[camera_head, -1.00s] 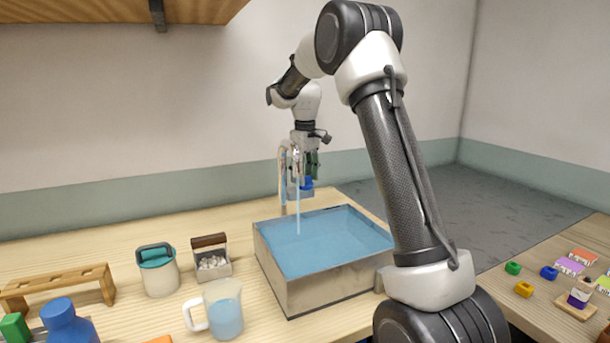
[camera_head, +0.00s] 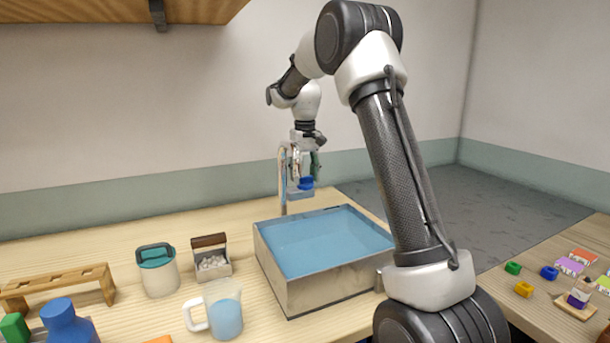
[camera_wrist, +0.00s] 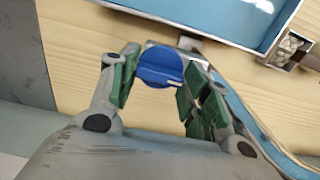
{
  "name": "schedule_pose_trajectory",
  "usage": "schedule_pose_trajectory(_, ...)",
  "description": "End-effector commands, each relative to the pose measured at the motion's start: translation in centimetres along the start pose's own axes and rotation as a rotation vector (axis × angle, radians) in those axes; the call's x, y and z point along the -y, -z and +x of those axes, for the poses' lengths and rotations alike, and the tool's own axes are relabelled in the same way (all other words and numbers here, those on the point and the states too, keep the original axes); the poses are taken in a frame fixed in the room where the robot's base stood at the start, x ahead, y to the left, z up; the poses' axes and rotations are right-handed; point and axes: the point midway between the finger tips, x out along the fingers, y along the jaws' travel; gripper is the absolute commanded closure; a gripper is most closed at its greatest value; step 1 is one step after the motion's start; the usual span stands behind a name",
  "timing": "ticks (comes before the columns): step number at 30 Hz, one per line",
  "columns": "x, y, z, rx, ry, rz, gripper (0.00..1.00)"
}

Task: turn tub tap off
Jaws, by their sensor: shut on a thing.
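The tub tap's spout (camera_head: 283,175) rises behind the tub and curves over at the top. Its blue knob (camera_head: 306,183) sits on a grey block just behind the tub. In the wrist view the blue knob (camera_wrist: 160,67) lies between the green finger pads. My gripper (camera_wrist: 158,80) is shut on the knob. In the head view my gripper (camera_head: 304,168) reaches down to the knob, partly covered by the spout. The tub (camera_head: 300,288) holds blue water. No stream falls from the spout.
A measuring jug (camera_head: 224,312), a lidded pot (camera_head: 158,272) and a small handled box (camera_head: 212,262) of white pieces stand left of the tub. A wooden rack (camera_head: 58,284) is at far left. Small coloured blocks lie on the right table.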

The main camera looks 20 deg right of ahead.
Motion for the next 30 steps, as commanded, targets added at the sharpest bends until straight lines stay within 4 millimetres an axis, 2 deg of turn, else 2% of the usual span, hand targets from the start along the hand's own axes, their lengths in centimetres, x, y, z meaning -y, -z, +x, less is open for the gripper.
schedule_pose_trajectory(5,0.0,0.1,-0.1,-0.003,0.000,0.001,0.77)
schedule_pose_trajectory(6,0.0,0.1,-0.1,-0.003,0.000,0.001,0.48)
schedule_pose_trajectory(9,0.0,0.1,-0.1,-0.002,0.000,0.001,0.32)
schedule_pose_trajectory(20,0.0,0.1,-0.3,-0.002,0.000,0.000,0.32)
schedule_pose_trajectory(23,0.0,0.1,-1.4,-0.003,0.000,0.000,0.32)
schedule_pose_trajectory(30,0.0,0.1,-6.5,-0.005,0.000,0.000,0.32)
